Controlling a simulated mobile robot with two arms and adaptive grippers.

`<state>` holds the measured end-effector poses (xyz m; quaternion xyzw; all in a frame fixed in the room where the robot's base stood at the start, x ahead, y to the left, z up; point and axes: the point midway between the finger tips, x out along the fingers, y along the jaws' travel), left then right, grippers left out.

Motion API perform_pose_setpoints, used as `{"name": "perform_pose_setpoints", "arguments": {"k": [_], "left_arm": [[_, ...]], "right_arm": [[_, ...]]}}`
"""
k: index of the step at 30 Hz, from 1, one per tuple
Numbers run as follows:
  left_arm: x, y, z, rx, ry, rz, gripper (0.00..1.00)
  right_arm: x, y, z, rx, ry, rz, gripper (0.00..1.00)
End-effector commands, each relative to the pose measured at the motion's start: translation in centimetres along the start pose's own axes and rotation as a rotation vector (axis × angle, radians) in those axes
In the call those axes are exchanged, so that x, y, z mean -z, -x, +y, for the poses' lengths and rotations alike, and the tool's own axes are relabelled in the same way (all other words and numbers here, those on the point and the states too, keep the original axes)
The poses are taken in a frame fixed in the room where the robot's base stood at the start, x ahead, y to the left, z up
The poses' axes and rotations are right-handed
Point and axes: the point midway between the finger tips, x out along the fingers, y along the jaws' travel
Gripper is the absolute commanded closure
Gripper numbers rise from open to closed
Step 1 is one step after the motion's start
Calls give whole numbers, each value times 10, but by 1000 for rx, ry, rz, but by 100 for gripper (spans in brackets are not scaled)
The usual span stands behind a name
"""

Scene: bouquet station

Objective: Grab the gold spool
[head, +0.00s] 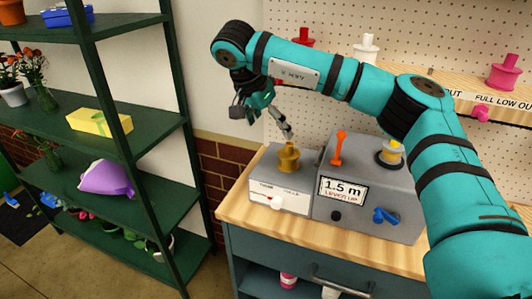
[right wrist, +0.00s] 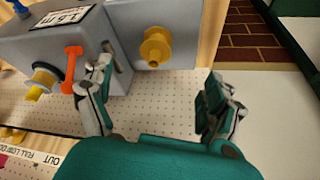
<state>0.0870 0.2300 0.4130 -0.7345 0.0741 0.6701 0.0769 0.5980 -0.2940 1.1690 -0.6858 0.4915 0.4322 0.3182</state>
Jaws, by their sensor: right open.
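The gold spool (head: 288,157) stands upright on the low grey box (head: 262,168) at the left end of the wooden bench. It also shows in the right wrist view (right wrist: 155,47), just beyond the fingertips and roughly between them. My right gripper (head: 266,115) is open and empty, above and behind the spool in the head view, and apart from it. In the right wrist view the two fingers of the gripper (right wrist: 160,85) are spread wide, one near an orange lever. My left gripper is not in view.
Right of the spool stands a taller grey machine (head: 352,207) with an orange lever (head: 337,150), a blue knob (head: 385,216) and a yellow and white spool (head: 390,152). A pegboard rises behind. A green shelf (head: 150,135) stands to the left across a gap.

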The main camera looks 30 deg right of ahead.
Motion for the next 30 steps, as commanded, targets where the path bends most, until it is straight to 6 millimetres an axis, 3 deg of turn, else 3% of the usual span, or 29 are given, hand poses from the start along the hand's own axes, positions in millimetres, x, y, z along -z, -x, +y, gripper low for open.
{"name": "perform_pose_setpoints", "arguments": {"k": [1,5,18,30], "left_arm": [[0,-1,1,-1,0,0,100],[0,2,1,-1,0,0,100],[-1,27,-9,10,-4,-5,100],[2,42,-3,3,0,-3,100]], "right_arm": [[12,6,5,-6,0,45,12],[24,4,11,-19,2,85,12],[30,-85,12,-19,1,80,12],[33,-123,12,-19,1,79,12]]}}
